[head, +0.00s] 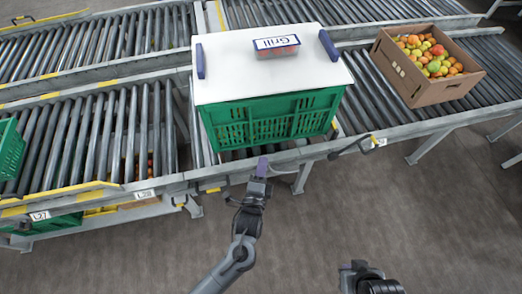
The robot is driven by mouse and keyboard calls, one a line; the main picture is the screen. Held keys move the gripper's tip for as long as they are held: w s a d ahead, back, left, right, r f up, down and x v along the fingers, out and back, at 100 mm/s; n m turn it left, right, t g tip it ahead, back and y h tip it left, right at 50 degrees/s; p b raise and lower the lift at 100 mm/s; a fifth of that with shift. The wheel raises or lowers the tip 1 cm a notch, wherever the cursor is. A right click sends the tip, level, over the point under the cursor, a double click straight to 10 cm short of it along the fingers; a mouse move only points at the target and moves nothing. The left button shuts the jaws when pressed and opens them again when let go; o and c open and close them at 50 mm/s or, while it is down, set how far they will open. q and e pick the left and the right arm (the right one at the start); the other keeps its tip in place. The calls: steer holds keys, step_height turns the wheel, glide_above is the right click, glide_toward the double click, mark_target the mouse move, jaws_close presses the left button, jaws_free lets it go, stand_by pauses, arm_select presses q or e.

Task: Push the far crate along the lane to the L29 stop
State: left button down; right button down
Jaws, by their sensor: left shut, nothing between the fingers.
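A green slatted crate (268,121) stands on the roller lane at the centre. A white board (225,62) lies over its top and hides the inside. Another green crate (9,148) is cut off at the left edge, so I cannot tell which one is the far crate. My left gripper (262,166) is shut and empty, just in front of the lane's near rail, below the middle crate. My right gripper (353,268) is low at the bottom right, apart from the crates; its fingers are unclear. A small tag (380,142) on the rail is too small to read.
Rail tags read L27 (40,215) and L28 (145,194). A clear punnet labelled Grill (277,46) lies on the board. Rollers left of the middle crate are bare.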

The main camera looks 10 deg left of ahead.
arm_select(q)
steer(key=b, duration=0.5)
glide_toward(264, 124)
steer(key=w+d, duration=0.3)
steer(key=shift+w+a+b, duration=0.55)
steer(key=shift+w+a, duration=0.5)
steer(key=shift+w, duration=0.2)
steer(key=shift+w+a, duration=0.35)
steer(key=shift+a, duration=0.1)
steer(key=shift+r, duration=0.1)
